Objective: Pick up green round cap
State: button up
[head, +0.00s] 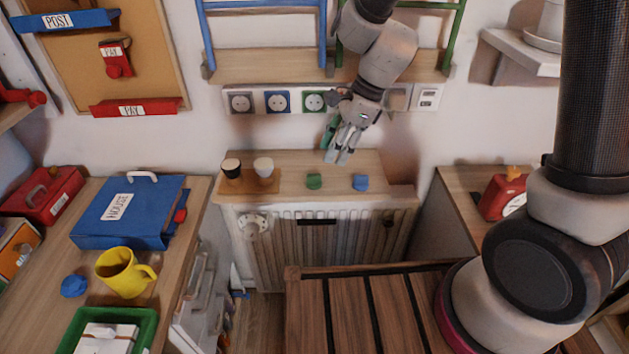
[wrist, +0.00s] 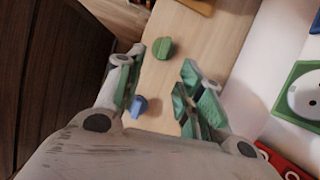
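The green round cap (head: 314,181) lies on the small wooden shelf (head: 345,165) above the radiator, left of a blue cap (head: 361,183). In the wrist view the green cap (wrist: 163,48) lies beyond my fingertips, near the middle of the gap. The blue cap (wrist: 138,106) shows between the fingers in the wrist view, closer to the left finger. My gripper (head: 342,158) is above the back of the shelf, pointing down; it also shows in the wrist view (wrist: 160,78). Its fingers are spread apart and hold nothing.
A wooden tray with a black cup (head: 231,168) and a white cup (head: 263,167) stands left of the green cap. Wall sockets (head: 277,102) sit behind the shelf. A radiator (head: 320,247) is below it, and a slatted wooden surface (head: 365,315) lies in front.

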aim_at(315, 174)
jog(key=x, duration=0.6)
jog(key=a+x, duration=0.1)
jog(key=x, duration=0.1)
jog(key=shift+w+a+f, duration=0.15)
jog(key=shift+w+a, duration=0.05)
jog(key=shift+w, duration=0.05)
jog(key=c, duration=0.8)
